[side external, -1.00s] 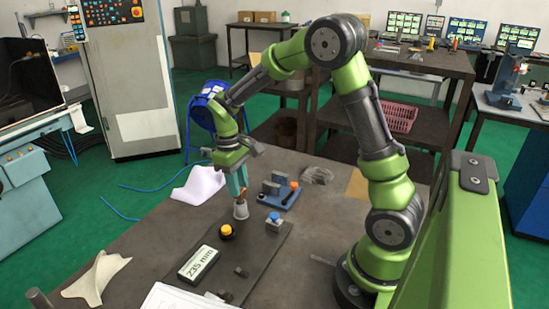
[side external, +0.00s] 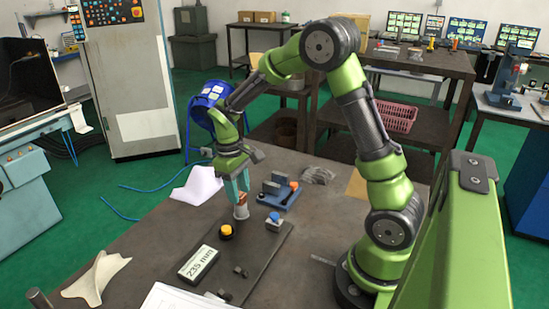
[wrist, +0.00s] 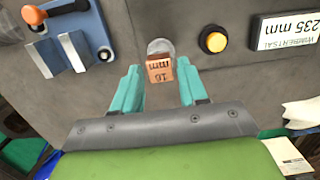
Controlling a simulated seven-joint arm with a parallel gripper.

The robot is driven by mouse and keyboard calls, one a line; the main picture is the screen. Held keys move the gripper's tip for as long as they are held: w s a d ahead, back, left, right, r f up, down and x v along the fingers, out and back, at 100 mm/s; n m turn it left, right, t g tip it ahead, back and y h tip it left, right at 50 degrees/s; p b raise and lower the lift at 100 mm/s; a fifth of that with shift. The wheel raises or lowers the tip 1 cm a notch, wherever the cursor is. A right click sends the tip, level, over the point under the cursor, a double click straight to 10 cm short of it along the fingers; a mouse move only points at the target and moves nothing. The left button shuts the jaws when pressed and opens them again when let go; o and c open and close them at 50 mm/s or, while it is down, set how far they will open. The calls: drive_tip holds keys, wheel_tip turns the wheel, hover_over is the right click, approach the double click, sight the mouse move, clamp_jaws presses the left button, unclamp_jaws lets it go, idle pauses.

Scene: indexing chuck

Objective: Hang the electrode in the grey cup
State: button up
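The electrode (wrist: 160,69) is a copper-coloured block marked "16 mm". It stands in the mouth of the grey cup (wrist: 160,46), and its top sticks out above the rim. In the side view the electrode (side external: 242,199) shows just above the cup (side external: 240,213). My gripper (side external: 238,191) is above the cup, pointing down. In the wrist view its two teal fingers (wrist: 158,75) are spread on either side of the electrode, with gaps to both sides. The electrode's lower end is hidden in the cup.
A yellow button (side external: 227,231) and a "235 mm" display (side external: 198,264) lie in front of the cup.

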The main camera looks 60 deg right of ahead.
drive_tip(key=shift+o, duration=1.2)
drive_tip(key=shift+r, duration=0.15)
wheel_tip(320, 180, up, 16)
drive_tip(key=w, duration=0.2)
drive_tip(key=shift+r, duration=0.25)
